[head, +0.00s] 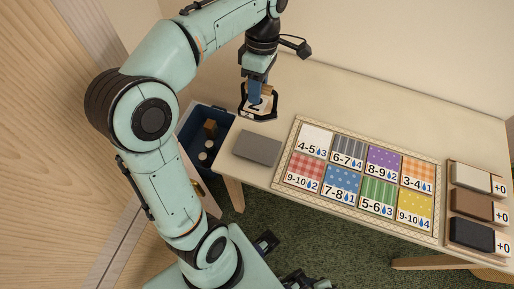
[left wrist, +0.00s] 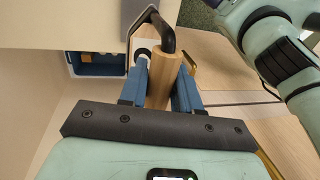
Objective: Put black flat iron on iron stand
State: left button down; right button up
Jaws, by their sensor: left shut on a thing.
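My left gripper (head: 257,92) reaches down over the far left end of the table. It is shut on the wooden handle of the black flat iron (head: 272,105), whose dark outline shows just below the fingers. In the left wrist view the two blue fingers (left wrist: 162,88) stand on either side of the wooden handle, and the iron's black bent bracket (left wrist: 167,38) rises from it. I cannot tell whether the iron touches the table. A flat grey plate (head: 258,148), possibly the iron stand, lies nearer the front edge, apart from the iron. My right gripper is not in view.
A patterned board (head: 290,190) with several numbered cloth squares fills the middle of the table (head: 340,95). White, brown and black blocks (head: 472,235) lie along the right end. A blue bin (head: 228,118) with small items stands left of the table. The back strip is clear.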

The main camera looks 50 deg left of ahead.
pick_arm(q)
jog(key=shift+s+r, duration=0.1)
jog(key=shift+s, duration=0.3)
jog(key=w+a+b+x, duration=0.1)
jog(key=b+x, duration=0.1)
jog(key=x, duration=0.7)
jog(key=w+a+f+b+x, duration=0.1)
jog(key=w+x, duration=0.1)
jog(key=x, duration=0.8)
jog(key=shift+a+b, duration=0.2)
jog(key=shift+b, duration=0.2)
jog(key=shift+w+f, duration=0.15)
jog(key=c, duration=0.8)
grip_release()
jog(key=p+v, duration=0.2)
jog(key=v, duration=1)
jog(key=shift+d, duration=0.1)
